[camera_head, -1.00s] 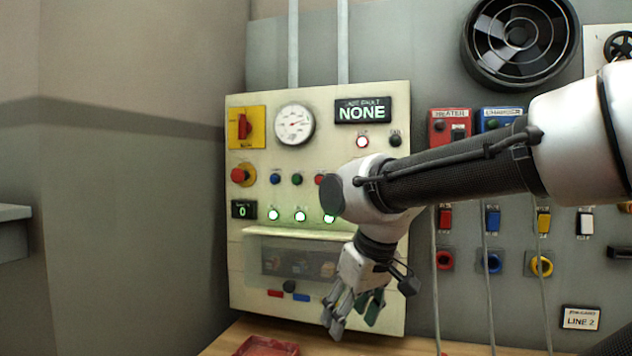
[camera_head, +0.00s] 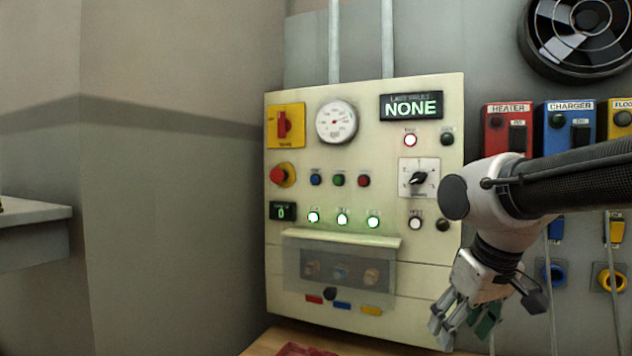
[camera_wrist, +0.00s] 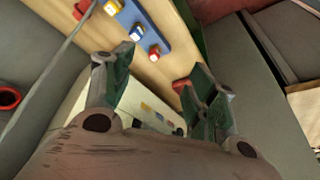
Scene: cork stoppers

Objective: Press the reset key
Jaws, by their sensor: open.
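The cream control panel (camera_head: 350,262) stands on the wall in the head view. It carries a blue button (camera_head: 316,180), a green button (camera_head: 339,180) and a red button (camera_head: 364,181) in a row. A pale round key (camera_head: 415,223) and a dark key (camera_head: 442,225) sit at its lower right. The small labels are too blurred to read, so I cannot tell which key is reset. The fault display (camera_head: 411,106) reads NONE. My gripper (camera_head: 455,322) is open and empty, pointing down by the panel's lower right edge; it also shows in the wrist view (camera_wrist: 158,90).
A clear cover (camera_head: 347,276) projects from the lower panel under a ledge. A red emergency knob (camera_head: 279,174) and a rotary switch (camera_head: 418,178) also stand out. The wooden bench (camera_head: 262,347) lies below. Hanging cables and heater and charger boxes (camera_head: 507,129) are at right.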

